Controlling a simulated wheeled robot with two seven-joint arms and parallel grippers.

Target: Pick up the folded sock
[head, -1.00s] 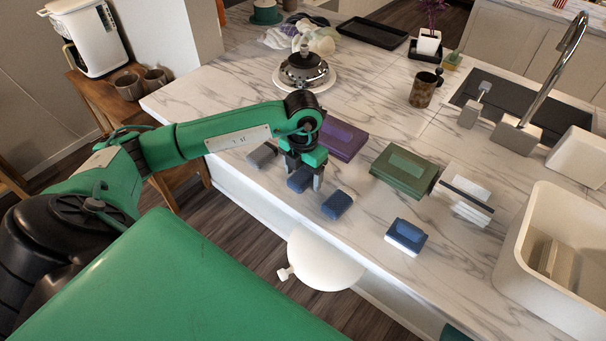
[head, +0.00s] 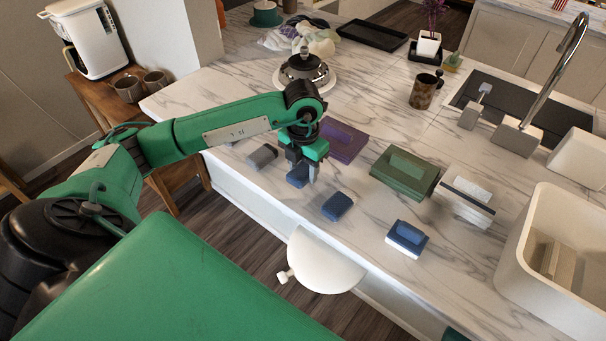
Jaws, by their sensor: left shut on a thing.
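A small blue folded sock (head: 297,175) is between the fingers of my left gripper (head: 302,174) near the counter's front edge. The gripper points down and is shut on it, and its fingers hide part of the sock. The sock seems at or just above the counter; the gap is too small to tell. A similar dark blue folded piece (head: 337,206) lies to its right, and a grey one (head: 262,156) lies to its left. My right gripper is not in view.
Behind the gripper lies a purple folded item (head: 343,140). To the right are a green one (head: 405,172), a white stack (head: 467,198) and a blue-and-white block (head: 407,236). A white tub (head: 522,250) stands far right.

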